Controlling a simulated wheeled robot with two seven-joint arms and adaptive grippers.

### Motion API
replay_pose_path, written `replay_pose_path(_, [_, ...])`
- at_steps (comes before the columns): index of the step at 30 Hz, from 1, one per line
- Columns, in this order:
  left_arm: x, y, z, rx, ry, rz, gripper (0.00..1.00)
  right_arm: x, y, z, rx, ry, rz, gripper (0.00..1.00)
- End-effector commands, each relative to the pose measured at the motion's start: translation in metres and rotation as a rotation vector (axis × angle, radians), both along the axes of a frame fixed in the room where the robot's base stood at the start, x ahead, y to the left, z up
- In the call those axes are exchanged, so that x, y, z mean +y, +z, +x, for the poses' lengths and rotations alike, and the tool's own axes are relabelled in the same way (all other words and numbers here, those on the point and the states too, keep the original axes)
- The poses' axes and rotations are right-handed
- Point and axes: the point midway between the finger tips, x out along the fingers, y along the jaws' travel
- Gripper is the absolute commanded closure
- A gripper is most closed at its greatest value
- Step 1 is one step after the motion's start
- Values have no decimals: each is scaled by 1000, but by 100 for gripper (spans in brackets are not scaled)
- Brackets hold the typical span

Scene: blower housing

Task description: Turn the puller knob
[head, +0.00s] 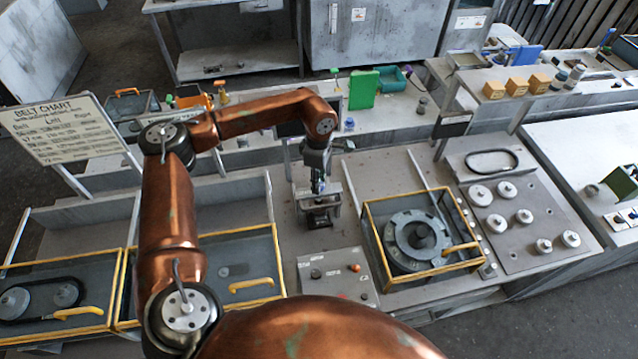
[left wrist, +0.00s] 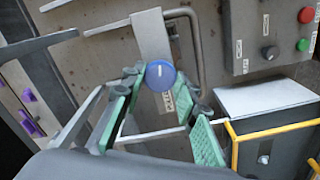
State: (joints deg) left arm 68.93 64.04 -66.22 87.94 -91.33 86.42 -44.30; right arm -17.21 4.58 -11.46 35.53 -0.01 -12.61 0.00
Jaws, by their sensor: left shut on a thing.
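The puller knob (left wrist: 160,75) is a round blue knob with a white mark, on a grey metal bracket in the left wrist view. My left gripper (left wrist: 168,92) has its green-padded fingers on either side of the knob and is shut on it. In the head view my left gripper (head: 319,184) points down at the puller (head: 319,211), a small dark metal device on the bench. The gripper hides the knob there. My right gripper is in neither view.
A control box (head: 337,277) with buttons stands in front of the puller. A yellow-framed guard (head: 376,240) around a blower housing is to the right. Yellow-framed covers (head: 205,235) lie left. A belt chart (head: 68,133) stands at far left.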

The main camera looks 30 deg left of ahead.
Motion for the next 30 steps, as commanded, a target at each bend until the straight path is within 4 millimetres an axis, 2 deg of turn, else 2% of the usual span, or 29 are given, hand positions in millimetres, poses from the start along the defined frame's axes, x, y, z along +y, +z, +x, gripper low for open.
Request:
replay_pose_path(9, [-1,1,0,-1,-94,-2,96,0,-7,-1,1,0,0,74])
replay_pose_path(23, [-1,1,0,-1,-105,-2,97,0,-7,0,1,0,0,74])
replay_pose_path(24, [-1,1,0,-1,-105,-2,71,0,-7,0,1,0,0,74])
replay_pose_path(30, [0,1,0,-1,-105,-1,57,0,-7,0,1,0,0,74])
